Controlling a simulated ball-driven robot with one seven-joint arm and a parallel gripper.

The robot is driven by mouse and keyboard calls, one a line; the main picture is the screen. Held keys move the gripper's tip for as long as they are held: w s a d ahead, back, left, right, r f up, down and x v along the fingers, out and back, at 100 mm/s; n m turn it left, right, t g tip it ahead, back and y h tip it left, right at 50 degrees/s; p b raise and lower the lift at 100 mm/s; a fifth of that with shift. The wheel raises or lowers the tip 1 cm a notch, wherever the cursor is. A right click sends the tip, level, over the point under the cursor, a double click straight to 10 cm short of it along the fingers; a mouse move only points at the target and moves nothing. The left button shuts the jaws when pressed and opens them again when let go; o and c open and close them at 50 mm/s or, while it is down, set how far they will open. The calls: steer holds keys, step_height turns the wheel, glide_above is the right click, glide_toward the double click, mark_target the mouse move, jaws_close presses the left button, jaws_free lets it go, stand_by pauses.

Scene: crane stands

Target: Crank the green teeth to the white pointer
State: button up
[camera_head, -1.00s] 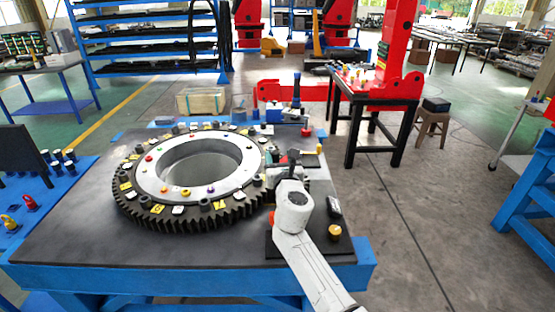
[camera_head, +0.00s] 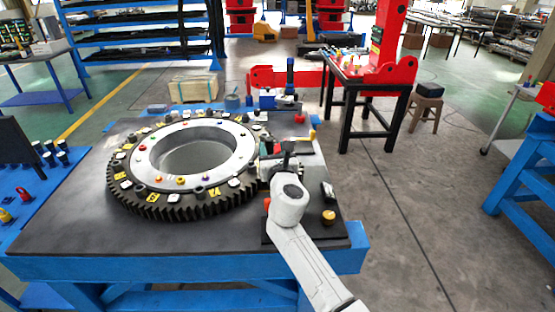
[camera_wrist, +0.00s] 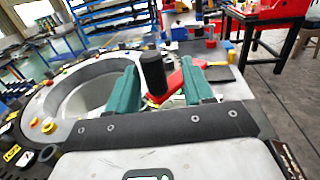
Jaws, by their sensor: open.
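A large dark toothed ring (camera_head: 165,208) with a light metal inner collar lies flat on the table. Its rim bears yellow and white tags and dark bolts. I cannot pick out green teeth or the white pointer for sure. My gripper (camera_head: 280,158) is at the ring's right edge. In the wrist view my gripper (camera_wrist: 160,88) has its two teal fingers apart, with an upright black knob (camera_wrist: 153,72) between them. Gaps show beside the knob. A red crank arm (camera_wrist: 186,78) runs beside the knob, partly hidden by the right finger.
The blue-framed table (camera_head: 60,225) has a bare dark top at the front left. A yellow-topped lever (camera_head: 312,136) and a yellow knob (camera_head: 328,217) stand at its right side.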

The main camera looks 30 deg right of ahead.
steer(key=p+v, duration=0.1)
steer(key=v, duration=0.7)
steer(key=shift+s, duration=0.4)
steer(key=shift+c, duration=0.2)
